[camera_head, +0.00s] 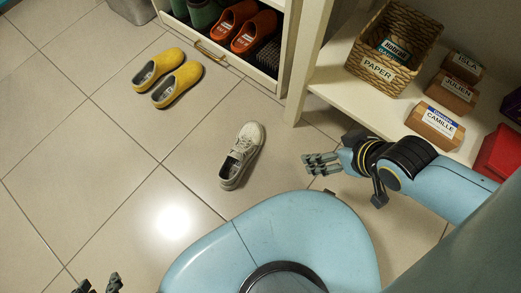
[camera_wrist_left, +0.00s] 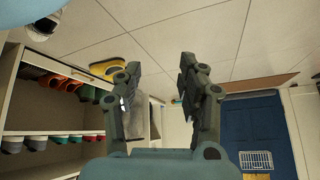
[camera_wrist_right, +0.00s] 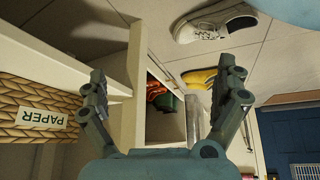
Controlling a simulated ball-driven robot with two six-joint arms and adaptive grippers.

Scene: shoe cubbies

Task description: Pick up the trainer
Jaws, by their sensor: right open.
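The trainer (camera_head: 242,155) is a single off-white lace-up shoe lying upright on the tiled floor, in front of my base in the head view. It also shows at the top of the right wrist view (camera_wrist_right: 214,22). My right gripper (camera_head: 308,164) is open and empty, to the right of the trainer and apart from it. Its two fingers show spread in the right wrist view (camera_wrist_right: 166,85). My left gripper (camera_head: 100,284) is only partly in the head view, at the bottom left. In the left wrist view its fingers (camera_wrist_left: 157,72) are apart with nothing between them.
Yellow clogs (camera_head: 167,77) stand on the floor at the upper left. A cubby (camera_head: 222,60) holds orange and green shoes. A shelf at right bears a basket marked PAPER (camera_head: 393,45), labelled boxes (camera_head: 438,122) and a red item (camera_head: 499,152). The floor at left is clear.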

